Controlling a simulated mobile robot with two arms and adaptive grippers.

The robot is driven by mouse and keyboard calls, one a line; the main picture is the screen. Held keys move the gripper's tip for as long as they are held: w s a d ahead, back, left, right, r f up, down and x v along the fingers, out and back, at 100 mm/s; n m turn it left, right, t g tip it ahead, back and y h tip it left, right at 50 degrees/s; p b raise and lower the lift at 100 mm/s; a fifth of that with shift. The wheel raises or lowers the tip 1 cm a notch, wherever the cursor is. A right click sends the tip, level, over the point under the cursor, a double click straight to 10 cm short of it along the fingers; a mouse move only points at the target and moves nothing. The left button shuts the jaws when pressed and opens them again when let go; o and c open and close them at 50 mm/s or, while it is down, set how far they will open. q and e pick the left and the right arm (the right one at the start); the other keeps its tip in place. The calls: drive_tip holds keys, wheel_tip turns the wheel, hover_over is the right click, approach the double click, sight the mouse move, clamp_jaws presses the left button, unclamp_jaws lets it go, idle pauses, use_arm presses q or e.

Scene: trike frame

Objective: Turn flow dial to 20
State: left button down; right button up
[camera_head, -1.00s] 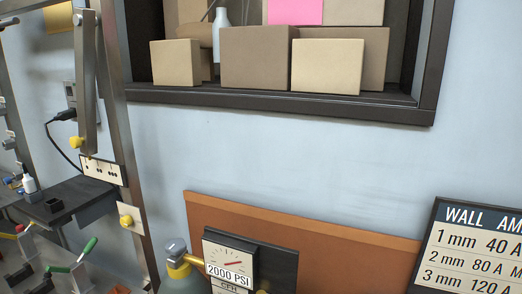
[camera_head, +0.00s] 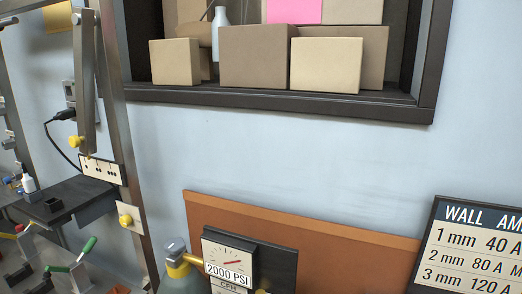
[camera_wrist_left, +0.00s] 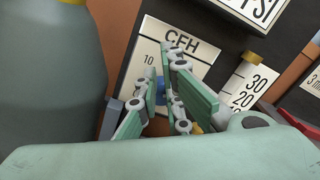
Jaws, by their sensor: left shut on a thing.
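The white CFH plate (camera_wrist_left: 165,60) is at the top centre of the left wrist view, with a 10 printed at its left. My left gripper (camera_wrist_left: 172,88) is in front of it, its fingers shut on the flow dial. The fingers hide most of the dial; a small blue part (camera_wrist_left: 178,108) shows between them. I cannot read the dial's setting. The top of the CFH plate (camera_head: 232,286) shows at the bottom edge of the head view, below the 2000 PSI gauge (camera_head: 228,256). Neither gripper shows in the head view.
A scale plate with 30 and 20 (camera_wrist_left: 247,84) is right of the fingers. A grey-green cylinder (camera_wrist_left: 50,75) fills the left of the wrist view. A brown board (camera_head: 310,235) stands behind the gauge. A shelf with boxes (camera_head: 258,58) is above.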

use_arm(q)
drive_tip(key=v, duration=0.2)
drive_tip(key=a+v, duration=0.1)
drive_tip(key=v, duration=0.2)
drive_tip(key=shift+w+b, duration=0.1)
drive_tip(key=shift+b, duration=0.25)
